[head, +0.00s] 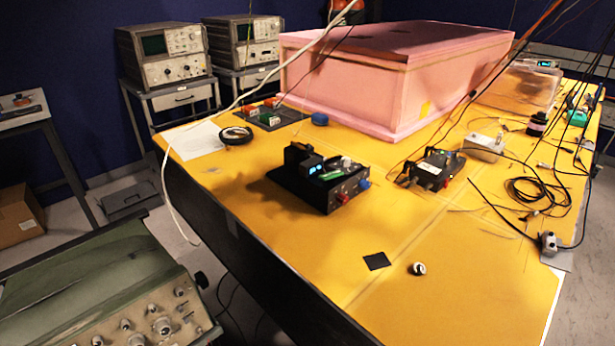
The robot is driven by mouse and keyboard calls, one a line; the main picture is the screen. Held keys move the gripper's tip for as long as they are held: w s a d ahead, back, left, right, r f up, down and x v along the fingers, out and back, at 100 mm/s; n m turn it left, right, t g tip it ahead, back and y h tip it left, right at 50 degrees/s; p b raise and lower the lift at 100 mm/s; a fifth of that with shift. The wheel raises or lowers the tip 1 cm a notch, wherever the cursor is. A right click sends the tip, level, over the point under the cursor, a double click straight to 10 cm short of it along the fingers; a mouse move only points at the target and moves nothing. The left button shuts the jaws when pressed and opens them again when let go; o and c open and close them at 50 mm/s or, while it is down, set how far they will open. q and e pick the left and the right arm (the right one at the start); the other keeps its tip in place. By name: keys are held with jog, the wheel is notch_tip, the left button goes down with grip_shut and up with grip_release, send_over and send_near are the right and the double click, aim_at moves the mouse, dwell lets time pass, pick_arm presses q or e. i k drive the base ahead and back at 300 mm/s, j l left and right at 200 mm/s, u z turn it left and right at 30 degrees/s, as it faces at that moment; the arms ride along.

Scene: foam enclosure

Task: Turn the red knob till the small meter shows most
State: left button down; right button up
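A black open-topped device (300,187) stands on the yellow table. Neither of my grippers is in view.
The yellow table (290,260) is clear in front of the device, apart from a black square (376,261) and a small round item (417,269). A black box (432,170) with cables stands to the right. A pink foam enclosure (350,85) is behind. A white cable (165,190) hangs at left.

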aim_at(342, 199)
jog(key=i+u, duration=0.3)
jog(key=i, duration=0.15)
jog(key=i+l+u, duration=0.25)
jog(key=i, duration=0.15)
jog(key=i+j, duration=0.05)
jog(key=j, duration=0.05)
